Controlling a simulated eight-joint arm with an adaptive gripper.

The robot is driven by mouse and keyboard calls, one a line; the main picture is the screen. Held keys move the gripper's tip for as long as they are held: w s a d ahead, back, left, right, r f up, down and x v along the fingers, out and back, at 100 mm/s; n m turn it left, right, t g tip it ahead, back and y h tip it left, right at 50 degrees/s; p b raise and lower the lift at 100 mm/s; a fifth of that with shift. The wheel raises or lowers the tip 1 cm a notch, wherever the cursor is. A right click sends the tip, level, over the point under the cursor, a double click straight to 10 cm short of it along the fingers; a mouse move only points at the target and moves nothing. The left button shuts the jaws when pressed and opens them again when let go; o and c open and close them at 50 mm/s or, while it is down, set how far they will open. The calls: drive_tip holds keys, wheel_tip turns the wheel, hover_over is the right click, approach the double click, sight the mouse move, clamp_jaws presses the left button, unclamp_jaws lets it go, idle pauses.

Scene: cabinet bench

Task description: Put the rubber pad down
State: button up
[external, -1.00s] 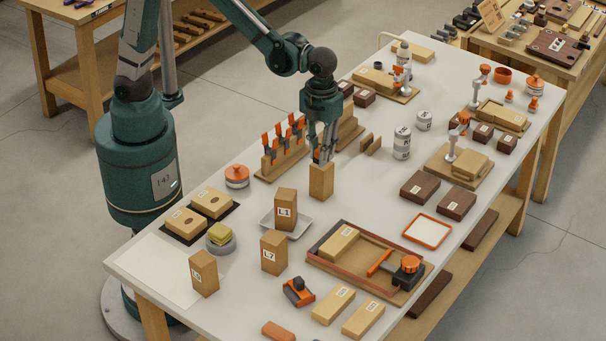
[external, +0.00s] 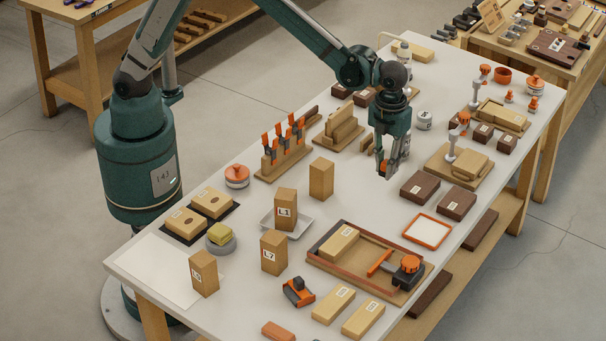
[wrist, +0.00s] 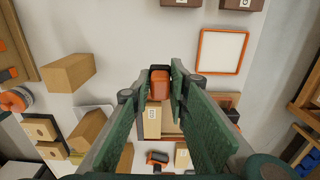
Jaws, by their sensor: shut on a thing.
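My gripper (external: 389,168) is above the right-middle part of the bench, pointing down. It is shut on a small orange and black piece, which I take to be the rubber pad (wrist: 159,84). In the wrist view the piece sits between the two fingertips, with a dark edge at its far end. In the external view only a bit of orange (external: 382,165) shows at the fingers. I cannot tell how high the piece is above the bench top (external: 350,205).
An upright wooden block (external: 321,178) stands to the left. Dark brown blocks (external: 419,186) lie close by at front right. An orange-rimmed white tray (external: 427,231) and a wooden frame with a clamp (external: 365,262) are nearer the front. Bare bench top lies between the block and my gripper.

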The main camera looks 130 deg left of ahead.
drive_tip(key=f, duration=0.1)
drive_tip(key=w+f, duration=0.1)
drive_tip(key=f, duration=0.2)
drive_tip(key=shift+w+a+f, duration=0.15)
drive_tip(key=shift+a, duration=0.2)
drive_tip(key=shift+f, duration=0.55)
drive_tip(key=shift+f, duration=0.1)
hover_over(386, 215)
drive_tip(key=shift+f+b, duration=0.35)
drive_tip(key=shift+f, duration=2.65)
drive_tip(key=shift+f+b, duration=0.3)
drive_tip(key=shift+f, duration=1.6)
drive_tip(key=shift+f, duration=0.15)
drive_tip(key=o, duration=0.9)
